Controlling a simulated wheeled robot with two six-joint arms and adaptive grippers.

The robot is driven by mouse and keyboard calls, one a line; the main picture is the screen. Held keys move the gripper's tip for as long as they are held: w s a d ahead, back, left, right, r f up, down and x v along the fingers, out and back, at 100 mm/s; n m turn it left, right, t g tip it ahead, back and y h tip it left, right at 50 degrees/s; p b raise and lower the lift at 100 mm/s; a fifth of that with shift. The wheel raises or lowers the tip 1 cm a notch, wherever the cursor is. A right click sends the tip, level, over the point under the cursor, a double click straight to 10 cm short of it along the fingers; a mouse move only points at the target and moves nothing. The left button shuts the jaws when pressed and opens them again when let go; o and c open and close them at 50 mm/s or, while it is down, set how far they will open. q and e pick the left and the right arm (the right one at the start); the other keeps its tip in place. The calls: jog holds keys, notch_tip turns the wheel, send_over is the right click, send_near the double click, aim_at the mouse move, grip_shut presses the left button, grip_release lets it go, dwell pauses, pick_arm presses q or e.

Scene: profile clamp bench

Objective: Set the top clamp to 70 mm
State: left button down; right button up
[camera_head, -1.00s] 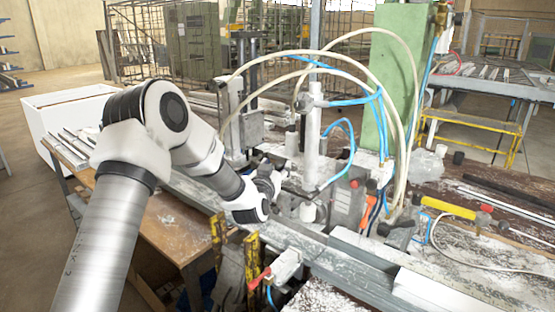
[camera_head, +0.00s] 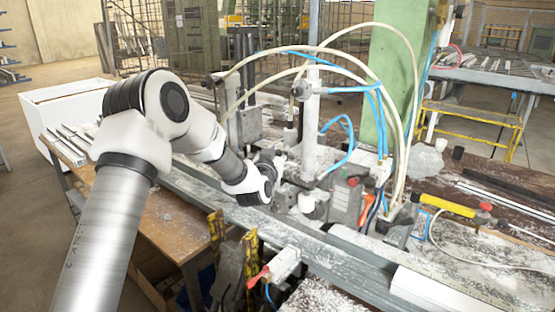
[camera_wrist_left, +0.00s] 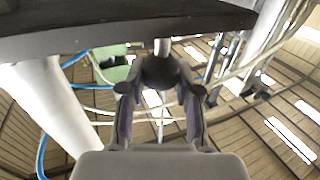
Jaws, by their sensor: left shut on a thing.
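The top clamp is a white upright cylinder (camera_head: 311,140) with a grey collar and blue and cream hoses, standing over the aluminium profile bed (camera_head: 325,255). A small white foot (camera_head: 307,202) shows below it, with a gap I cannot measure. My left gripper (camera_head: 277,166) is just left of the cylinder, at a dark arm reaching from it. In the left wrist view, the fingers of my left gripper (camera_wrist_left: 161,98) are closed around a dark round knob (camera_wrist_left: 160,70) under a dark plate (camera_wrist_left: 110,32). No scale reading is legible. My right gripper is not in view.
A green pillar (camera_head: 393,85) and looping hoses stand right behind the clamp. Yellow-black posts (camera_head: 249,256) and a red-handled toggle (camera_head: 259,277) stand in front. A yellow-handled tool (camera_head: 447,205) lies at right. A white bin (camera_head: 65,105) stands at far left.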

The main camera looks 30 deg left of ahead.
pick_arm(q)
jog(key=c, duration=1.1)
grip_release()
jog(key=shift+o, duration=1.4)
jog(key=shift+w, duration=0.1)
jog(key=shift+w+f, duration=0.1)
jog(key=shift+f, duration=0.1)
jog(key=v, duration=1.2)
